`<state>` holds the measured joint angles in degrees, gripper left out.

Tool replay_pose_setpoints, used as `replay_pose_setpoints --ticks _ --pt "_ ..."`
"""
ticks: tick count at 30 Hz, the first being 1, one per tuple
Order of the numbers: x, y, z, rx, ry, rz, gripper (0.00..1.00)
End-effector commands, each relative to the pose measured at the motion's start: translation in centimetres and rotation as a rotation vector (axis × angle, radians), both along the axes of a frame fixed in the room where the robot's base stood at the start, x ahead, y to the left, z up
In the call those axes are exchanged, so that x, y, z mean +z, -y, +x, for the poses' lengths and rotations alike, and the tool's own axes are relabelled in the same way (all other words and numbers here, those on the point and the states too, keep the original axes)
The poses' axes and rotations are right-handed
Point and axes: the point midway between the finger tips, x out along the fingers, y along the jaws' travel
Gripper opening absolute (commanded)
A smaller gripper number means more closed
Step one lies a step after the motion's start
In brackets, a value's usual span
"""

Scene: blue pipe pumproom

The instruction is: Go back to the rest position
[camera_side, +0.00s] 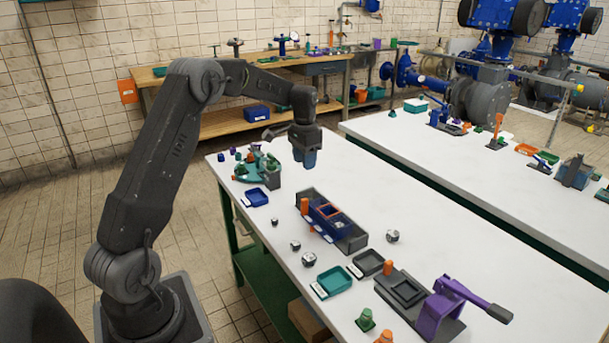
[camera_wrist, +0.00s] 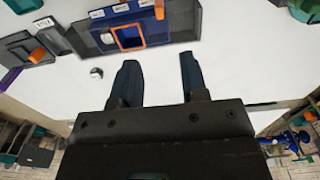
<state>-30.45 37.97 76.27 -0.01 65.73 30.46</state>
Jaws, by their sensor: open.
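My gripper (camera_side: 305,158) hangs above the far left part of the white table (camera_side: 400,185) in the side view, pointing down. In the wrist view my gripper (camera_wrist: 158,75) shows two dark blue-grey fingers set apart, with nothing between them. A blue fixture with an orange frame (camera_wrist: 131,37) lies beyond the fingertips there. The same blue fixture (camera_side: 326,212) sits in a grey tray in the side view, nearer the camera than my gripper.
A green round stand (camera_side: 258,170) with small parts is left of my gripper. A blue tray (camera_side: 256,197), a teal tray (camera_side: 333,281) and a purple lever clamp (camera_side: 440,305) are on the table. Small metal nuts lie around. The table's right side is mostly clear.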

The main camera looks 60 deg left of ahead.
Motion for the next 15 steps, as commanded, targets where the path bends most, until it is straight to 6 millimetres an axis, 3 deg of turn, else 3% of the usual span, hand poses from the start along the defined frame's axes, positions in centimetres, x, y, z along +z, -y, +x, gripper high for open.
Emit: replay_pose_setpoints --ticks 4,15 --pt "1.23 0.0 0.0 0.0 0.0 0.0 0.4" --pt "1.54 0.07 -0.01 0.0 0.001 0.001 0.4"
